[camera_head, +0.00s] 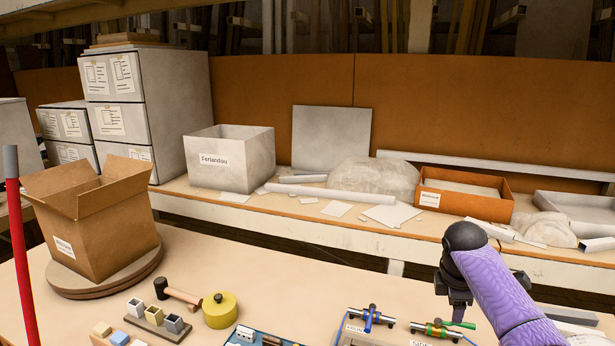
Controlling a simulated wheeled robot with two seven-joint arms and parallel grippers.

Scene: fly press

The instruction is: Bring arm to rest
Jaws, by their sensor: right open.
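My right arm, purple with a black wrist joint, comes in from the lower right. Its right gripper (460,306) points down over the front right of the workbench and is open. It is just above or beside a green-handled tool (440,330) lying there; whether they touch cannot be told. My left gripper is not in view. A red bar (22,255) with a grey end stands nearly upright at the left edge, its lower part cut off by the frame. It is far from my right gripper. No whole press shows.
An open cardboard box (105,225) stands on a round wooden board. A mallet (180,293), a yellow round container (220,311), small blocks and a blue-handled tool (370,318) lie along the front. Behind is a shelf with a white bin (230,165) and orange tray (465,200). The bench middle is clear.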

